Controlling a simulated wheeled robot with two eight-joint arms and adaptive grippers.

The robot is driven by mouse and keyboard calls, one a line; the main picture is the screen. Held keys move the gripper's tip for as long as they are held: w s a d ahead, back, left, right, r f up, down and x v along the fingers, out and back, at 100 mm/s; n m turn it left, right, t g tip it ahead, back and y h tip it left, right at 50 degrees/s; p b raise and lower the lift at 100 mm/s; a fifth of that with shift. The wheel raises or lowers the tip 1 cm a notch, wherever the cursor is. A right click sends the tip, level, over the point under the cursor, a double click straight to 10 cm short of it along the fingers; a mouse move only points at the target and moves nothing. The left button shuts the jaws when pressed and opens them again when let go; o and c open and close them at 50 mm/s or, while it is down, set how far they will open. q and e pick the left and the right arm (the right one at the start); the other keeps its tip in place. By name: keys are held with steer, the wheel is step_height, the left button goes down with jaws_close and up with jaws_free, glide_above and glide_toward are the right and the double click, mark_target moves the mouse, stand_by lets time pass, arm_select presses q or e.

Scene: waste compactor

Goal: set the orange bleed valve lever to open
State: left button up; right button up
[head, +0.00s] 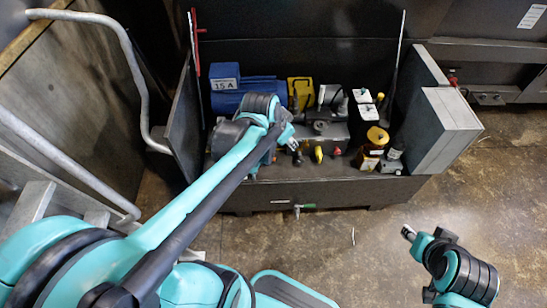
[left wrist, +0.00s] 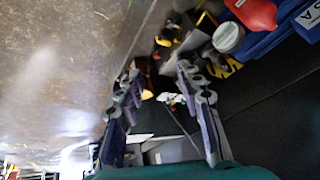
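Small coloured fittings sit at the front of the open compactor cabinet: a yellow-orange one (head: 318,154) and a red one (head: 337,151). I cannot tell for sure which is the bleed valve lever, nor its setting. My left gripper (head: 292,146) reaches over the cabinet's front edge, just left of the yellow-orange fitting. In the left wrist view its fingers (left wrist: 160,78) are spread, with nothing held between them. A small orange-yellow piece (left wrist: 147,94) shows beside the left-hand finger. My right gripper (head: 408,232) is over the floor, away from the cabinet; its fingers are too small to read.
The cabinet (head: 330,192) holds a blue motor (head: 225,90), a yellow box (head: 300,90) and an amber container (head: 374,142). A green-handled tap (head: 305,206) sticks out of its front. Grey panels (head: 445,130) stand at the right. The floor in front is mostly clear.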

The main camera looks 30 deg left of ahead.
arm_select(q)
steer(key=w+a+f+m+h+b, duration=0.1)
steer(key=w+a+f+m, duration=0.1)
steer(key=w+a+f, duration=0.45)
steer(key=w+a+f+m+g, duration=0.1)
steer(key=w+a+f+m, duration=0.15)
steer(key=f, duration=0.65)
steer(key=w+a+f+m+h+b, duration=0.1)
steer(key=w+a+f+m, duration=0.1)
steer(key=w+a+f, duration=0.4)
steer(key=f+b, duration=0.1)
steer(key=f, duration=0.5)
steer(key=w+f+m+b, duration=0.1)
steer(key=f, duration=0.5)
steer(key=a+f+m+b, duration=0.1)
steer(key=f, duration=0.6)
steer(key=shift+w, duration=0.15)
steer(key=shift+r, duration=0.1)
jaws_close()
